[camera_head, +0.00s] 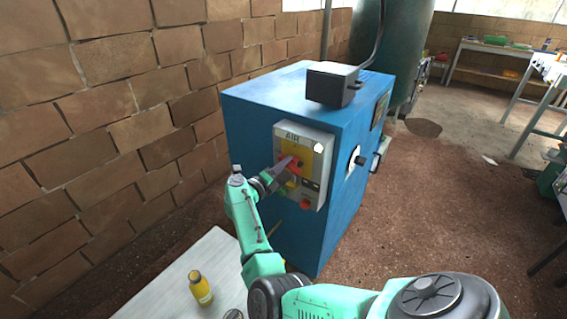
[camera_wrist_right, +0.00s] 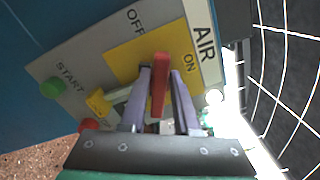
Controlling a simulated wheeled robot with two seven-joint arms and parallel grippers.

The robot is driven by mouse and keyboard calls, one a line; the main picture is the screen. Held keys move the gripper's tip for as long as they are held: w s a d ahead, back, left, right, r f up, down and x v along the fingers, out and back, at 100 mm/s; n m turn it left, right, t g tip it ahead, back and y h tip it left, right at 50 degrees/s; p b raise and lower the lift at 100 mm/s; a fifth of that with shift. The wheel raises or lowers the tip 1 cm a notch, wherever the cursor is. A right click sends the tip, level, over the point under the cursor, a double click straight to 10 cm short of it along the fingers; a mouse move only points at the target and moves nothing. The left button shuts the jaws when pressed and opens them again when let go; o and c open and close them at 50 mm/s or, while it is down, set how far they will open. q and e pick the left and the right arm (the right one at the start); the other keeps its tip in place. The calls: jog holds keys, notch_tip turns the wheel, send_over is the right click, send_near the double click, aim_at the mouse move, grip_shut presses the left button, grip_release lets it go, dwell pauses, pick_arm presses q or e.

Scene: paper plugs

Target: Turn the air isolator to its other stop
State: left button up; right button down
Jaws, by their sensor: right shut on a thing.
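The air isolator is a red handle (camera_wrist_right: 159,80) on a yellow plate (camera_wrist_right: 120,58) with OFF and ON labels, beside the word AIR. It also shows in the head view as a red handle (camera_head: 297,167) on the grey panel (camera_head: 321,172) of the blue cabinet (camera_head: 262,120). My right gripper (camera_wrist_right: 160,90) is shut on the handle, one finger on each side; it shows in the head view (camera_head: 284,165) at the panel. In the wrist view the handle lies between the OFF and ON labels; I cannot tell whether it is at a stop. My left gripper is out of view.
A green START button (camera_wrist_right: 52,88) and a red button (camera_head: 305,204) sit on the same panel. A black box (camera_head: 332,83) stands on the cabinet. A yellow bottle (camera_head: 200,288) stands on a pale table (camera_head: 165,292) at lower left. A brick wall (camera_head: 110,110) runs along the left.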

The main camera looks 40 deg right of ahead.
jog(key=n, duration=0.3)
jog(key=n+p, duration=0.1)
jog(key=n, duration=0.1)
jog(key=shift+f, duration=0.35)
jog(key=shift+n, duration=0.4)
jog(key=c, duration=0.8)
grip_release()
jog(key=shift+d, duration=0.15)
jog(key=shift+o, duration=0.2)
